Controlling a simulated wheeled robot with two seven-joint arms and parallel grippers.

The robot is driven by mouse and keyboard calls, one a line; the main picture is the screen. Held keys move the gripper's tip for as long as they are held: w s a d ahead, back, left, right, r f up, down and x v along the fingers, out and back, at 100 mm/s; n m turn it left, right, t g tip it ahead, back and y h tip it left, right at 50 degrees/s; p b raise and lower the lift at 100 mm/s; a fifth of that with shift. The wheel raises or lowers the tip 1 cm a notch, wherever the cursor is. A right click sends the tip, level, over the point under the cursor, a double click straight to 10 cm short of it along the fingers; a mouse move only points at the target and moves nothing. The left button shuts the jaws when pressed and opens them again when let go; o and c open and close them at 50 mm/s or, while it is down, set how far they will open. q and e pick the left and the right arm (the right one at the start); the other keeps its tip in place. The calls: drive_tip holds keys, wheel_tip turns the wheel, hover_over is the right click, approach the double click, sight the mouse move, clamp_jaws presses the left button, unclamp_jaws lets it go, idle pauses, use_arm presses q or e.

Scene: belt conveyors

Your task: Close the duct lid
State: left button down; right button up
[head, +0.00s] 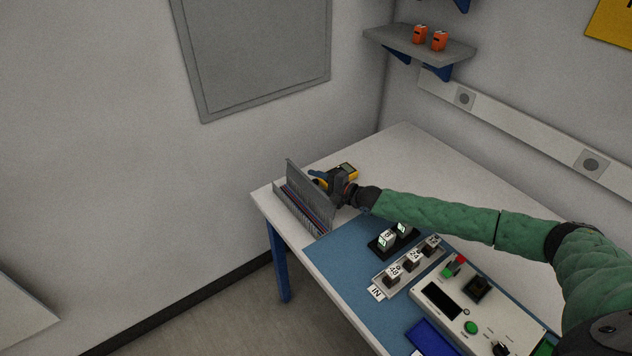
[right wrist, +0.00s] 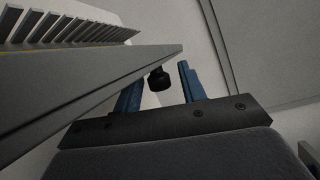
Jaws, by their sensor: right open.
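The grey duct (head: 301,212) lies at the far left corner of the table, with coloured wires inside. My right gripper (head: 319,177) is open at the lid's far upper part, on the side away from the wires. In the right wrist view the grey lid (right wrist: 70,95) fills the left and passes in front of one blue finger of the gripper (right wrist: 160,77). I cannot tell whether they touch. My left gripper is out of view.
A yellow-black meter (head: 347,170) lies just behind my right gripper. A blue mat (head: 345,250) carries black blocks, labelled parts and a control box (head: 465,315). A small black round object (right wrist: 159,80) shows between the fingers. The table's back right is clear.

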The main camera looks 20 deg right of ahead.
clamp_jaws()
